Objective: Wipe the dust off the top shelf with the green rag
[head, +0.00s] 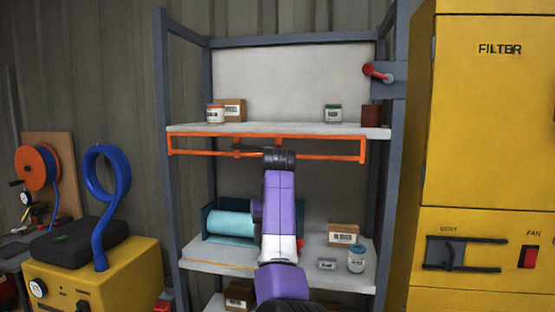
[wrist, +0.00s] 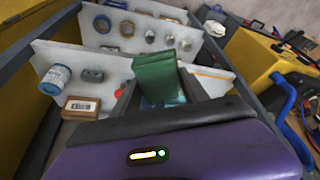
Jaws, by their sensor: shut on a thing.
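The top shelf (head: 285,129) is a pale board in a grey rack in the head view, seen nearly edge-on. I cannot make out dust on it. The green rag (wrist: 155,75) shows in the wrist view as a folded green piece. My gripper (wrist: 158,88) is shut on it, with a dark finger on each side. In the head view my purple arm rises in front of the rack, and hides the rag and jaws. The wrist view shows lower boards beyond the rag, and the rag looks clear of them.
On the top shelf stand an orange-banded jar (head: 215,113) and carton (head: 235,110) at left, and a green-lidded jar (head: 333,113) and dark red can (head: 371,116) at right. An orange frame (head: 340,147) hangs below its front edge. The shelf's middle is free. A yellow filter cabinet (head: 480,120) stands right.

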